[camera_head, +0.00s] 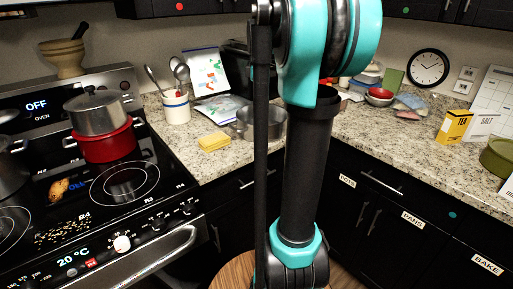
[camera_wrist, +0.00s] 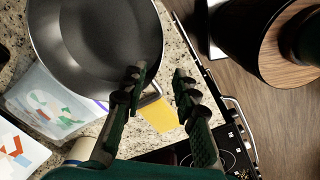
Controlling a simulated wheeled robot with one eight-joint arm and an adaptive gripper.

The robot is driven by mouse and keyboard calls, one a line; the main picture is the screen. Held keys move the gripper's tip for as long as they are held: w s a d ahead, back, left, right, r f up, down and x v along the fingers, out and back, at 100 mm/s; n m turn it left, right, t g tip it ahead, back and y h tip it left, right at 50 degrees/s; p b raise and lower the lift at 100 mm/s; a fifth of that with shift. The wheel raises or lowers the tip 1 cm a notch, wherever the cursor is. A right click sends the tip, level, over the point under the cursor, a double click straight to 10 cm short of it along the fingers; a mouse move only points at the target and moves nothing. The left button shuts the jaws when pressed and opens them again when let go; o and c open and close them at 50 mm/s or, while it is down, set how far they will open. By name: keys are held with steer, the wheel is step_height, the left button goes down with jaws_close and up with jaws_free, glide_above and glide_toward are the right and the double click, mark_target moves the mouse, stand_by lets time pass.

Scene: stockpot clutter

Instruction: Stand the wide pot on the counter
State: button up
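A wide grey metal pot (camera_head: 270,122) stands on the granite counter (camera_head: 345,128), partly hidden behind my arm in the head view. I take it to be the wide pot. In the wrist view a broad dark grey pot (camera_wrist: 85,40), seen from above into its open inside, fills the upper left. My gripper (camera_wrist: 158,73) is open and empty, its two fingers apart. The left finger overlaps the pot's lower right rim in the picture; I cannot tell whether it touches. The head view does not show the gripper.
A yellow sponge (camera_head: 213,141) lies beside the pot, with a utensil crock (camera_head: 176,108) and bags behind. On the stove a grey pot (camera_head: 96,112) sits on a red pot (camera_head: 105,143). Bowls (camera_head: 379,96), boxes (camera_head: 453,127) and a green pot (camera_head: 498,156) stand right. The right front counter is clear.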

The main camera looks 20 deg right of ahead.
steer(key=s+a+f+m+t, duration=0.1)
steer(key=s+a+f+m, duration=0.2)
steer(key=s+f, duration=0.4)
steer(key=s+a+f+m+t, duration=0.1)
steer(key=s+a+f+m, duration=0.2)
steer(key=f, duration=0.7)
steer(key=s+a+f+m+t, duration=0.1)
steer(key=s+a+f+m, duration=0.3)
steer(key=s+f+m, duration=0.3)
steer(key=s+f, duration=0.1)
steer(key=s, duration=0.4)
steer(key=shift+f+t, duration=0.15)
steer(key=shift+t, duration=0.25)
steer(key=shift+a, duration=0.1)
